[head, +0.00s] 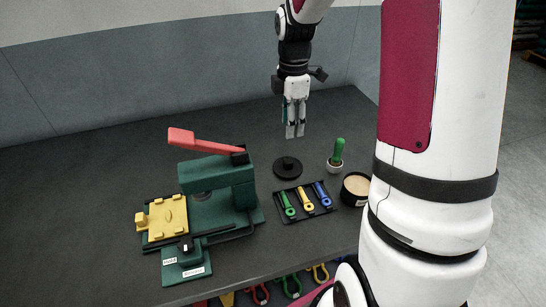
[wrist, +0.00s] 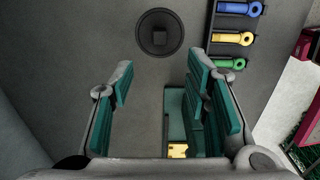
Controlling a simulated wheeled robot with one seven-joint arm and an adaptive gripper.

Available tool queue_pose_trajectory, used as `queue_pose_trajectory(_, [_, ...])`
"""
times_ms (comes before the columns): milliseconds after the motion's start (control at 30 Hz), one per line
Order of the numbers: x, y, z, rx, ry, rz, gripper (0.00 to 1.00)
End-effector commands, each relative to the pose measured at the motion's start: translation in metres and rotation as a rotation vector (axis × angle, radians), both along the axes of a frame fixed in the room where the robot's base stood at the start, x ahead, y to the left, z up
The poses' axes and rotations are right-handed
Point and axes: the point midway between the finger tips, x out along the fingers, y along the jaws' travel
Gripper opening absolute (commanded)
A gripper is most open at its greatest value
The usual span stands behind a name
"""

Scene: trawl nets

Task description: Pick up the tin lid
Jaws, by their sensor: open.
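The tin lid (head: 287,168) is a dark round disc with a small square knob. It lies flat on the dark table, left of the small potted cactus. In the wrist view the lid (wrist: 160,33) is at the top centre, beyond the fingertips. My gripper (head: 295,131) is open and empty, above the table and a little behind the lid in the head view. In the wrist view its teal-padded fingers (wrist: 158,82) stand wide apart, with nothing between them but table and part of the green press below.
A green press (head: 215,190) with a red lever stands left of the lid. A black tray (head: 306,202) with green, yellow and blue tools lies in front. A potted cactus (head: 336,158) and an open round tin (head: 355,188) stand to the right. The back left table is clear.

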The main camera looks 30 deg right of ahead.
Motion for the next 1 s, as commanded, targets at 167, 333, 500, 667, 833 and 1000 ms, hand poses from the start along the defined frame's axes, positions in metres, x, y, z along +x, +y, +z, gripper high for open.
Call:
queue_pose_trajectory(167, [-0.001, 0.001, -0.032, 0.002, 0.005, 0.0, 0.43])
queue_pose_trajectory(333, [-0.001, 0.001, -0.062, 0.002, 0.004, -0.001, 0.43])
queue_pose_trajectory(500, [0.0, 0.001, -0.078, 0.0, 0.001, -0.001, 0.43])
queue_pose_trajectory(667, [-0.001, 0.001, -0.088, 0.001, 0.003, -0.001, 0.43])
queue_pose_trajectory(833, [0.0, 0.003, -0.113, 0.001, 0.004, -0.001, 0.43])
queue_pose_trajectory(1000, [0.0, 0.002, -0.13, 0.0, 0.001, -0.002, 0.43])
